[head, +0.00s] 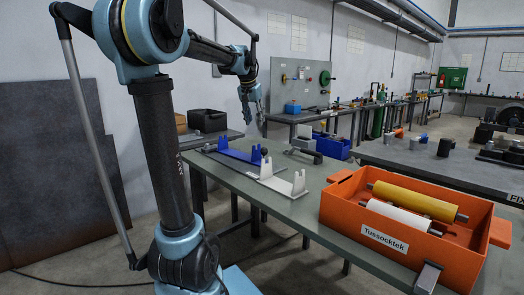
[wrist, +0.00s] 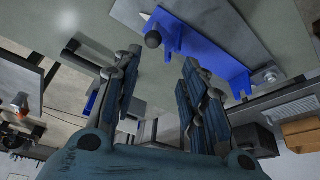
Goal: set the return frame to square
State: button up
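A blue frame (head: 228,152) with raised blue brackets lies on the grey-green table (head: 218,179). A dark ball knob (head: 264,151) is at its right end. A pale grey frame (head: 281,182) with two notched uprights stands just in front. Neither is labelled, so I cannot tell which is the return frame. The wrist view shows a blue bracketed frame (wrist: 205,50) and dark knob (wrist: 152,39) beyond my fingertips. My gripper (wrist: 162,58) is open and empty, its fingers apart. In the head view my gripper (head: 255,112) hangs above the table, clear of both frames.
An orange crate (head: 455,262) labelled Tussocktek holds a yellow roller (head: 414,200) and a white roller (head: 397,215) at the table's right. A grey clamp-like part (head: 305,150) and a blue bin (head: 332,147) are behind. Another bench (head: 440,167) stands at right.

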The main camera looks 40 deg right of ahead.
jog(key=d, duration=0.1)
send_near(264, 148)
jog(key=x, duration=1)
jog(key=shift+w, duration=0.25)
grip_shut()
